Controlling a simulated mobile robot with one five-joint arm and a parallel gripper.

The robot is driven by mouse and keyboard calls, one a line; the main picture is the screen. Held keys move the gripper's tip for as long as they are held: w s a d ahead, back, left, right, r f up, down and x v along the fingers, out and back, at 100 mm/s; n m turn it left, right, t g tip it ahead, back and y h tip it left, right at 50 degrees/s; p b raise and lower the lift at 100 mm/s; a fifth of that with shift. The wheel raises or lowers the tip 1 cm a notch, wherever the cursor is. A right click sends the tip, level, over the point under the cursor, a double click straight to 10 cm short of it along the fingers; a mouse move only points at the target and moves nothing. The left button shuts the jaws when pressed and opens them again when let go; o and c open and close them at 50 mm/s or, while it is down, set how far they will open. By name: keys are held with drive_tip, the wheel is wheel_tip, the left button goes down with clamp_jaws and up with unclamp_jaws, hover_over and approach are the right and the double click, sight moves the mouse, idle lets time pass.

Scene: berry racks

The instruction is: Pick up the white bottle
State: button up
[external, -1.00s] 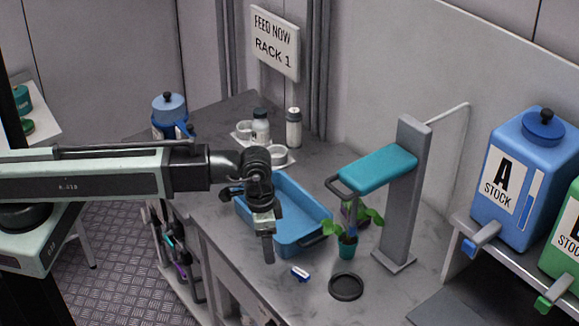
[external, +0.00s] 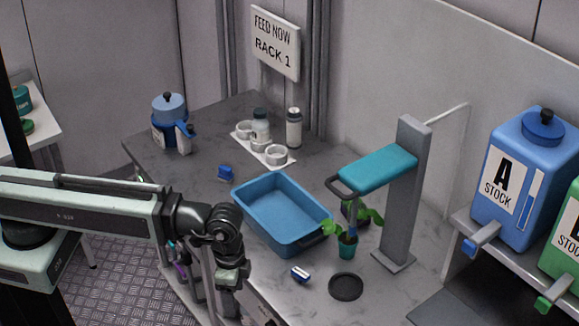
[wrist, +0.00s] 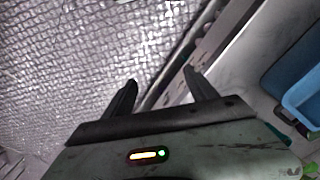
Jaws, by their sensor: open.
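Two whitish bottles stand upright at the back of the counter in the external view. One bottle with a dark green cap (external: 261,129) stands at the white cup holder; the other, a slim white bottle with a dark band near its top (external: 294,130), stands just right of it. I cannot tell which one the task means. My gripper (external: 230,308) hangs low at the counter's front edge, well apart from both. The wrist view shows its two dark fingers spread and empty (wrist: 160,80), over the floor and counter edge. No bottle shows there.
A blue tray (external: 248,222) lies between my gripper and the bottles. A blue canister (external: 172,138) and small blue object (external: 226,173) are left. A potted plant (external: 347,249), black disc (external: 346,286) and grey stand (external: 401,215) are right.

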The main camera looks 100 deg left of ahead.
drive_tip(key=shift+o, duration=1.4)
